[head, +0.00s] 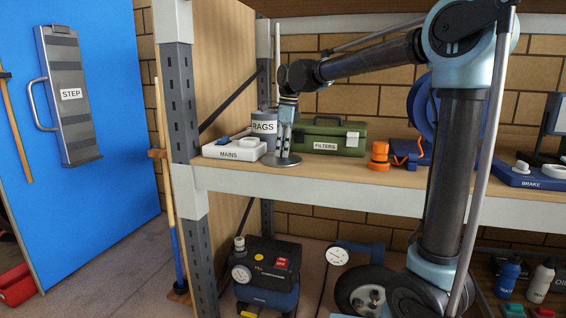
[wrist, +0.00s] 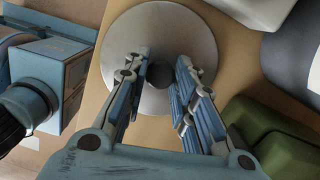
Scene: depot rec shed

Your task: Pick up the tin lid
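The tin lid (wrist: 127,33) is a round, flat grey disc with a dark knob at its middle. In the head view the lid (head: 290,162) lies near the front edge of the shelf, in front of the rags tin. My gripper (head: 285,140) points straight down over it. In the wrist view my gripper (wrist: 162,66) has its two fingers apart, one on each side of the knob. A narrow gap seems to show beside the knob, so the fingers look open around it. The knob is hidden behind the gripper in the head view.
A white MAINS box (head: 234,148) stands close on the left, the grey RAGS tin (head: 264,127) behind, and a green FILTERS box (head: 333,138) on the right. An orange object (head: 379,157) stands further right. A steel post (head: 185,120) bounds the shelf's left end.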

